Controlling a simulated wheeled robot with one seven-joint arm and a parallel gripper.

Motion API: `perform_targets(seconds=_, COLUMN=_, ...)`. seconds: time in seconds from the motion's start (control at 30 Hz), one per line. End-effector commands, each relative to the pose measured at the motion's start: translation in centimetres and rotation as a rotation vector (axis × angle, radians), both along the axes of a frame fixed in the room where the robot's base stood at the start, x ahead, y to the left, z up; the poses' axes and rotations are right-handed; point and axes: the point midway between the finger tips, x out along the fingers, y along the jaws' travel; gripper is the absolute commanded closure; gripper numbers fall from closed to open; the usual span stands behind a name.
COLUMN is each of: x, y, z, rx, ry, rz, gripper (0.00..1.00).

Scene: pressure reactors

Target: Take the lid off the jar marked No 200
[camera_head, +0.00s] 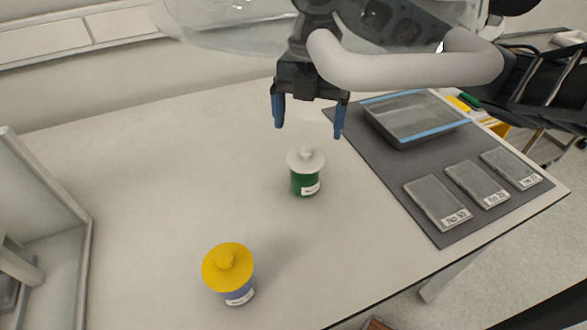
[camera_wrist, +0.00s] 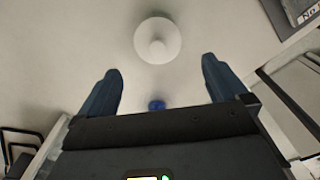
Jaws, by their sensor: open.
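A green jar (camera_head: 304,184) with a white knobbed lid (camera_head: 306,160) stands upright on the table, its lid on. A blue-purple jar (camera_head: 238,291) with a yellow knobbed lid (camera_head: 229,266) stands nearer, lower left, its lid on. Both jars carry white labels, but the print is too small to read. My gripper (camera_head: 309,118) is open and empty, pointing down above and behind the green jar. In the wrist view the white lid (camera_wrist: 157,41) lies just beyond my open fingertips (camera_wrist: 160,75), roughly centred between them and not touched.
A dark mat (camera_head: 380,158) on the right bears a grey tray (camera_head: 413,120) and several labelled flat plates (camera_head: 437,202). An open-fronted grey case (camera_head: 75,215) stands at the left edge. The white table (camera_head: 150,180) is clear around both jars.

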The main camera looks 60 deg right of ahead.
Motion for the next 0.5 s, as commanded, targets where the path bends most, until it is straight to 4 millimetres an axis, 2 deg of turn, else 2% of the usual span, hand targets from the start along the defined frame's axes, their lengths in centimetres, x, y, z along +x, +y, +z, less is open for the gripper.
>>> perform_targets(seconds=0.07, x=-0.1, y=-0.6, z=-0.3, rx=-0.018, ry=0.001, rz=-0.012, gripper=0.0)
perform_targets(seconds=0.37, x=0.0, y=-0.6, z=-3.0, rx=-0.018, ry=0.0, rz=-0.014, gripper=0.0)
perform_targets(seconds=0.5, x=0.2, y=-0.7, z=-5.0, rx=-0.016, ry=0.003, rz=-0.014, gripper=0.0)
